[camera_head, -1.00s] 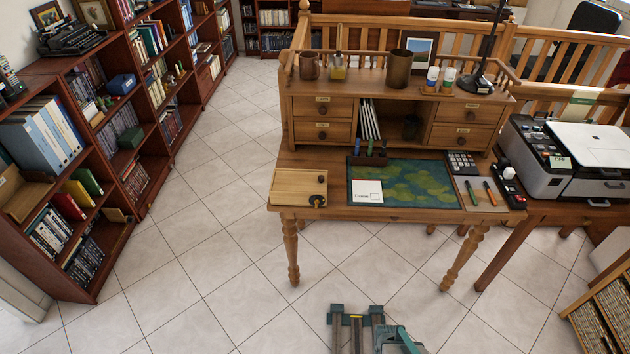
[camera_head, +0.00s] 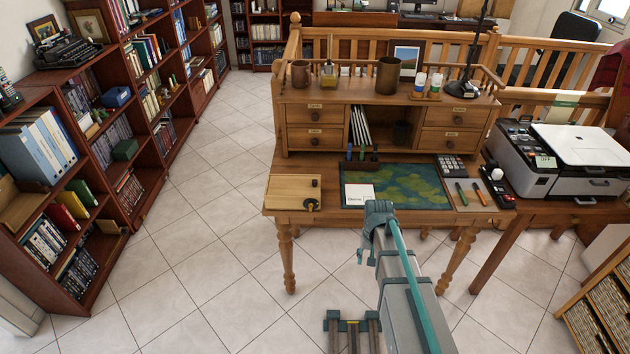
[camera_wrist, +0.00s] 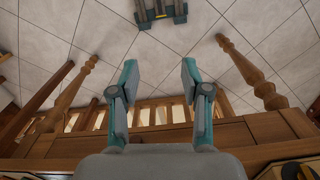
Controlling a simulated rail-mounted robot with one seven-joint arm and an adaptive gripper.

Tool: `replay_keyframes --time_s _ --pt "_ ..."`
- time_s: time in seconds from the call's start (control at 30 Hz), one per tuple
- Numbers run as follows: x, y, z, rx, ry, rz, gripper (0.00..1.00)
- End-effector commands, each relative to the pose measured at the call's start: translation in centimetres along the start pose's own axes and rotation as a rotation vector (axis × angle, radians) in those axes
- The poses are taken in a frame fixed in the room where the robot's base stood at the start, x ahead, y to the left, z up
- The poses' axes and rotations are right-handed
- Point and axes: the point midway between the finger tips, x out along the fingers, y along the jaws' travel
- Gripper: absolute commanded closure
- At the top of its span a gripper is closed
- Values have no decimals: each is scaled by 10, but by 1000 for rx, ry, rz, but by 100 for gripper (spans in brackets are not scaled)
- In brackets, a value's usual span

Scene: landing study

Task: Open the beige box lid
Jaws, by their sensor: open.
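A pale, light-wood flat box-like piece (camera_head: 285,190) lies at the left front of the wooden desk (camera_head: 390,221). It is the closest match to the beige box; I cannot tell where a lid starts. A round dark piece with a knob (camera_head: 311,204) sits at its front right corner. In the wrist view my gripper (camera_wrist: 160,68) is open, with nothing between its fingers. It points at the tiled floor by the desk's front edge, apart from the pale piece. In the head view my arm rises in front of the desk, right of the pale piece.
A green patterned mat (camera_head: 400,187) and a pen holder (camera_head: 362,162) lie right of the pale piece. A drawer hutch (camera_head: 449,141) stands behind. A printer (camera_head: 560,158) is at right, bookshelves (camera_head: 100,140) at left. The floor left of the desk is clear.

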Motion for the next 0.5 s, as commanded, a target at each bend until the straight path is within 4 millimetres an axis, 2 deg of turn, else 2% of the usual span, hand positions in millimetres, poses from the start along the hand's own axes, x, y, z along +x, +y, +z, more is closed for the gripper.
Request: replay_keyframes --time_s 0.03,0.17,0.2,0.33,0.4,0.5 --pt "-19 -22 -43 9 16 -3 53" --pt "-74 -76 -116 54 26 -6 53" --pt "-94 -95 -136 69 27 -7 53" --pt "-154 -152 -186 114 26 -7 53" --pt "-182 -176 -204 134 24 -7 53" --pt "-211 -201 -217 156 22 -6 53"
